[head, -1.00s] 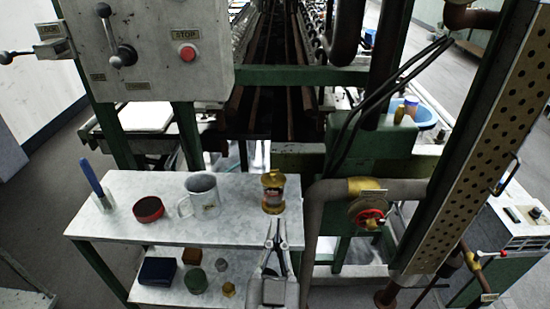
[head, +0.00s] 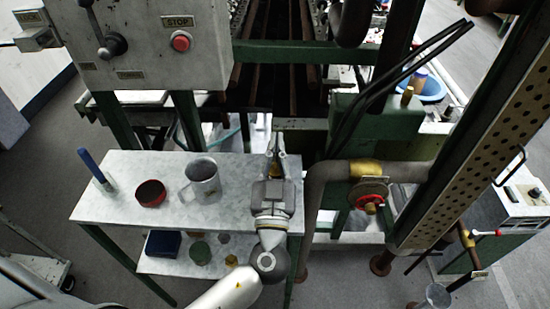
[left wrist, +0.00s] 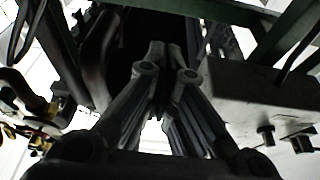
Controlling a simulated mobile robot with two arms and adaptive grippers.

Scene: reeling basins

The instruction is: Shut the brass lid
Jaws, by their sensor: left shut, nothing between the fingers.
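A small brass vessel (head: 275,171) stands at the right end of the upper shelf of the grey table. My left gripper covers most of it in the head view, so I cannot tell whether its lid is open or shut. My left gripper (head: 279,146) is shut and empty, its fingers pointing away from me over the vessel's spot. I cannot tell whether it touches the brass. In the left wrist view the closed fingers (left wrist: 168,56) fill the middle, and no brass lid shows there. My right gripper is not in view.
The grey tabletop (head: 130,168) also holds a metal mug (head: 202,181), a red round tin (head: 150,193) and a blue-handled tool (head: 93,168). A control box (head: 150,50) overhangs the back left.

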